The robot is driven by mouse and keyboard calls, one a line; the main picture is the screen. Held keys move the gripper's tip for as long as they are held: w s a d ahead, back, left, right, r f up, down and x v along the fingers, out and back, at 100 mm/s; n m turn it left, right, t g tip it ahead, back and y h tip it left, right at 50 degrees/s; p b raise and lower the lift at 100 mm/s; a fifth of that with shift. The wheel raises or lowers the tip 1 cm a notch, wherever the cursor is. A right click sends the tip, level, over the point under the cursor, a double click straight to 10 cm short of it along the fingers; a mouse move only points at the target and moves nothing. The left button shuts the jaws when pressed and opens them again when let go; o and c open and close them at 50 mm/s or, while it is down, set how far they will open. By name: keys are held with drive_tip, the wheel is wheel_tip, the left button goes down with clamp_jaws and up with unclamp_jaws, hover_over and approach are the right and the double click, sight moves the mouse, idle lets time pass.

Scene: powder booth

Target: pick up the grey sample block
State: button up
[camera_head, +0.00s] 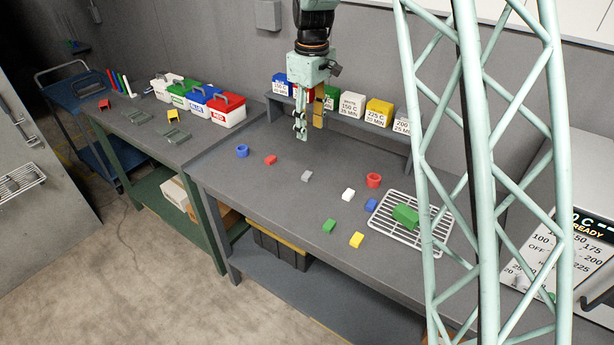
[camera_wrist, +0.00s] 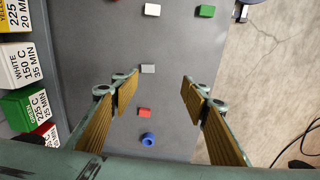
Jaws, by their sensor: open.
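The grey sample block (camera_head: 307,176) lies on the bare grey bench top, between a red block and a white block. In the wrist view the grey block (camera_wrist: 148,69) shows in the upper middle, just beyond the fingertips and in line with the gap between them. My gripper (camera_head: 310,126) hangs over the back of the bench near the shelf, pointing down, well above the surface and apart from the block. In the wrist view my gripper (camera_wrist: 159,84) has its two fingers wide apart, with nothing held between them.
Near the block lie a red block (camera_head: 270,160), white block (camera_head: 348,194), green block (camera_head: 329,226), blue ring (camera_head: 242,151) and red ring (camera_head: 373,180). A wire rack (camera_head: 400,235) holds a larger green block at right. Labelled boxes (camera_head: 351,107) line the back shelf.

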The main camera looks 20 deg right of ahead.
drive_tip(key=n+p, duration=0.1)
drive_tip(key=n, duration=0.1)
hover_over(307, 174)
wheel_tip(307, 174, down, 11)
drive_tip(key=shift+r+g, duration=0.2)
drive_tip(key=shift+g, duration=0.1)
drive_tip(key=shift+f, duration=0.1)
drive_tip(key=shift+f, duration=4.2)
drive_tip(key=shift+f, duration=0.1)
drive_tip(key=shift+s+f, duration=0.1)
drive_tip(key=shift+f, duration=2.4)
drive_tip(key=shift+c, duration=0.2)
drive_tip(key=c, duration=0.9)
drive_tip(key=shift+r, duration=0.1)
